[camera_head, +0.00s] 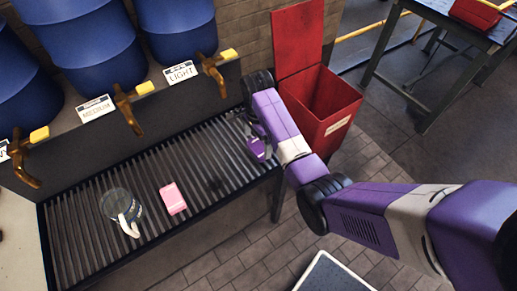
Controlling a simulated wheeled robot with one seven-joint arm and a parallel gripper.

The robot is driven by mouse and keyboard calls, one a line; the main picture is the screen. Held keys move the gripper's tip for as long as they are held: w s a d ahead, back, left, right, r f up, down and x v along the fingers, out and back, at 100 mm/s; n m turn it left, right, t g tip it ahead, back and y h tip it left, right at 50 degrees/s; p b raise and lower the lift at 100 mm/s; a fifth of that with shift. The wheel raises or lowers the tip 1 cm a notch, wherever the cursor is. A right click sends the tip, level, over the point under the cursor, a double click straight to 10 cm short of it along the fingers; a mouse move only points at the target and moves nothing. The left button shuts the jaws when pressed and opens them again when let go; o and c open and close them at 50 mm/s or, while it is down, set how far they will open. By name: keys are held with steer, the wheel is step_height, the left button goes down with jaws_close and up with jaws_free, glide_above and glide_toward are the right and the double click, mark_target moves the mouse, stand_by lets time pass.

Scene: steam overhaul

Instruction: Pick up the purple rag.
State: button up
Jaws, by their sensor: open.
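My purple arm reaches in from the right, and my gripper (257,150) hangs over the right end of the slatted metal rack (90,247). The gripper is open; its fingertips are small and partly hidden by the arm. I cannot make out a clearly purple rag apart from the purple parts at my gripper. A pink, flat, block-like item (172,198) lies on the rack, left of my gripper and well apart from it; I cannot tell whether it is cloth.
A clear mug (118,206) with a pale handle stands on the rack, left of the pink item. Brass taps (128,110) project above the rack's back edge under blue barrels (92,45). An open red bin (333,128) stands right of the rack. A dark table (455,45) is at top right.

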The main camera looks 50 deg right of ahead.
mark_target(257, 148)
steer(key=shift+w+f, duration=0.15)
steer(key=shift+f, duration=2.1)
steer(key=c, duration=1.2)
steer(key=shift+p, duration=0.3)
